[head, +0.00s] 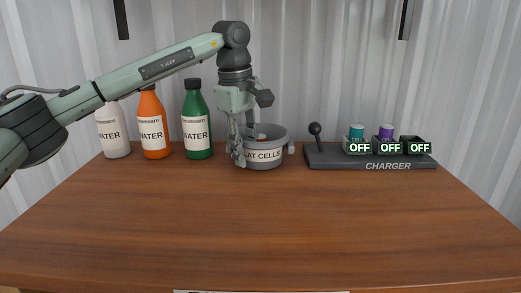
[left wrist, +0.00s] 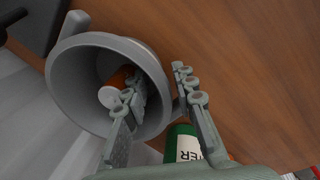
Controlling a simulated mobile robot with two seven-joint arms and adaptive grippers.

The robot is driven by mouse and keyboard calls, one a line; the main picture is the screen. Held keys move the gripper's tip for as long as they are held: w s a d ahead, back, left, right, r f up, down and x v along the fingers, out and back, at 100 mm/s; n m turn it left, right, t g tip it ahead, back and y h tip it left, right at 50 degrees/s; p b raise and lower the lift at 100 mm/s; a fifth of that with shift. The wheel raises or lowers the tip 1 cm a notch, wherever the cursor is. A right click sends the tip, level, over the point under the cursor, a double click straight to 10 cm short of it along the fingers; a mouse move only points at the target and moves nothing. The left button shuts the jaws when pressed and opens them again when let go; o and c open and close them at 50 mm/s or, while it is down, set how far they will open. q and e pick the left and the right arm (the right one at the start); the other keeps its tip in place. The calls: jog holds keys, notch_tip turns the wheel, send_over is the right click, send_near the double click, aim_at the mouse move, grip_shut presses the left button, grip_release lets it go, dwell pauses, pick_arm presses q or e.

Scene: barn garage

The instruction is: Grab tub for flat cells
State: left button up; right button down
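The grey tub (head: 282,137), labelled with "AT CELLS" showing, stands upright at the back middle of the table in the head view. In the left wrist view the round tub (left wrist: 75,52) has an orange and white cell (left wrist: 120,82) inside. My left gripper (head: 243,146) points down at the tub's left side and hides part of it and its label. In the left wrist view my left gripper (left wrist: 163,95) is open, with one finger over the tub's inside and the other outside, the wall between them. Contact is unclear. My right gripper is not in view.
White (head: 113,135), orange (head: 154,128) and green (head: 196,125) water bottles stand left of the tub; the green one is close to my gripper. A dark charger (head: 370,160) with a lever and teal and purple cells is at right. The front table (head: 260,230) is clear.

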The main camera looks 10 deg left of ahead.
pick_arm(q)
jog(key=shift+f, duration=0.15)
jog(key=shift+c, duration=0.4)
grip_shut()
jog(key=shift+r, duration=0.2)
